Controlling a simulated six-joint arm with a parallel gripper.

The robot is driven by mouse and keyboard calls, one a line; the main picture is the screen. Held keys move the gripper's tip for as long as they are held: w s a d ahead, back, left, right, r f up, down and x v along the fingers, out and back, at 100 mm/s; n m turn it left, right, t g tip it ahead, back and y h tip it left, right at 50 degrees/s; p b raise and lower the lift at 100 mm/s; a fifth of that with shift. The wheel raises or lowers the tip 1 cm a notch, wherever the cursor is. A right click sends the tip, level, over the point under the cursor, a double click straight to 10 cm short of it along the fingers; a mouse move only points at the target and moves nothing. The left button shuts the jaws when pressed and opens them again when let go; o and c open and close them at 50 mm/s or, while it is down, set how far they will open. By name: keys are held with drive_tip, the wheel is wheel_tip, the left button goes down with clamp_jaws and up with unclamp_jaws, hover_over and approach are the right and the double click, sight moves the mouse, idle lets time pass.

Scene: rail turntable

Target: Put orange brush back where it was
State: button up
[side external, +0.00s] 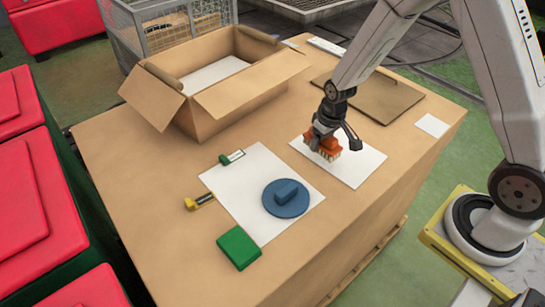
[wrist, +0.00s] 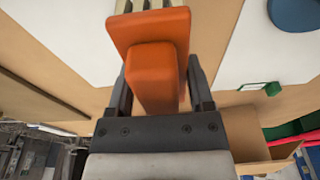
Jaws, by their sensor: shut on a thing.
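The orange brush (side external: 322,144) has pale bristles pointing down and is held between the fingers of my gripper (side external: 334,128). It is over the left part of a white sheet (side external: 352,168) on the cardboard-topped work surface. I cannot tell whether the bristles touch the sheet. In the wrist view the brush's orange handle and base (wrist: 152,62) fill the space between the two dark fingers of my gripper (wrist: 158,85). The bristles show only partly at the top edge of that view.
A larger white sheet (side external: 239,193) carries a blue disc with a handle (side external: 286,198). A green block (side external: 239,248), a yellow tape measure (side external: 200,202) and a small green-and-white item (side external: 232,157) lie around it. An open cardboard box (side external: 200,118) and brown board (side external: 385,101) stand behind.

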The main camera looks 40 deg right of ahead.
sight(319, 148)
drive_tip(key=shift+w+f, duration=0.25)
drive_tip(key=shift+f, duration=1.55)
drive_tip(key=shift+f, duration=0.15)
drive_tip(key=o, duration=1.2)
drive_tip(key=shift+r, duration=0.2)
drive_tip(key=shift+s+r, duration=0.3)
drive_tip(key=shift+r, duration=1.65)
drive_tip(key=shift+s+r, duration=0.35)
drive_tip(key=shift+r, duration=1.65)
drive_tip(key=shift+s+r, duration=0.3)
drive_tip(key=shift+r, duration=1.65)
